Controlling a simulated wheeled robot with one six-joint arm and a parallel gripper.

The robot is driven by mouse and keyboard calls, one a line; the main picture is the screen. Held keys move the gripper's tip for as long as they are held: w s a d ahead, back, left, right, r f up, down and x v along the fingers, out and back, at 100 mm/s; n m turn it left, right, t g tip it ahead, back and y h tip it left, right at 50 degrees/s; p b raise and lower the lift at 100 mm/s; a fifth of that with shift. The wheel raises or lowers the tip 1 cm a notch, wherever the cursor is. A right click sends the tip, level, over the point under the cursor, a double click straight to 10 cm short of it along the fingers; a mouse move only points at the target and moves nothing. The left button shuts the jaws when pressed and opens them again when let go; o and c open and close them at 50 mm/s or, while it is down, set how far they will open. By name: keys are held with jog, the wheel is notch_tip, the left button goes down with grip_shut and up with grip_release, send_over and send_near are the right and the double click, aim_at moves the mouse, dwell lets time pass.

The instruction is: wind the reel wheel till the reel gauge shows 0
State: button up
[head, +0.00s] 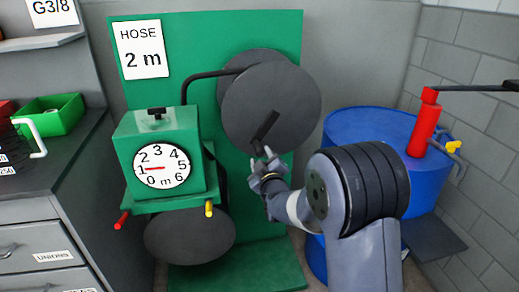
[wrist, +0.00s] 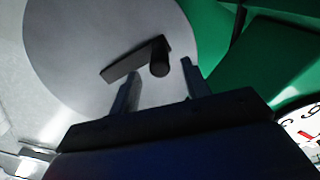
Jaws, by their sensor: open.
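The reel wheel (head: 275,95) is a dark grey disc on the green panel, with another dark disc partly hidden behind it. Its black crank arm and handle (head: 264,128) sit low on the face. In the wrist view the handle (wrist: 160,66) stands out toward me. My gripper (head: 266,165) is open just in front of the wheel. In the wrist view its fingers (wrist: 160,90) lie either side of the handle's line; I cannot tell whether they touch it. The reel gauge (head: 162,166) is a white dial on a green box, its red needle pointing near 1.
A sign (head: 141,48) reads HOSE 2 m. Red and yellow handles (head: 209,209) stick out under the gauge box. A blue drum (head: 362,125) with a red pump part (head: 424,125) stands at right. Drawers and a green bin (head: 52,115) are at left.

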aim_at(260, 154)
jog(key=shift+x, duration=2.3)
jog(key=shift+c, duration=0.4)
grip_shut()
